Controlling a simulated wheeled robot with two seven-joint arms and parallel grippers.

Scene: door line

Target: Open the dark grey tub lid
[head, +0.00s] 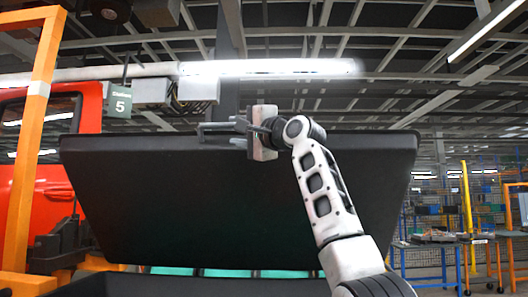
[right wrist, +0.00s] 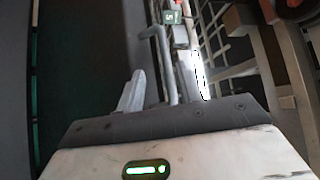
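The dark grey tub lid (head: 190,200) stands raised and tilted, its broad face filling the middle of the head view. My right gripper (head: 222,133) is at the middle of the lid's upper edge, pointing left, with my arm in front of the lid. In the right wrist view the lid (right wrist: 90,50) is a dark surface on the left. A pale finger (right wrist: 133,92) shows there beside a bent grey rod; I cannot tell whether the rod is part of the gripper or the lid, or whether anything is gripped. My left gripper is not in view.
Teal shapes (head: 225,273) show below the lid's lower edge. An orange frame post (head: 32,130) and a red vehicle body (head: 55,150) stand at the left. Workbenches (head: 440,240) and yellow posts stand at the right. A lamp (head: 270,68) hangs overhead.

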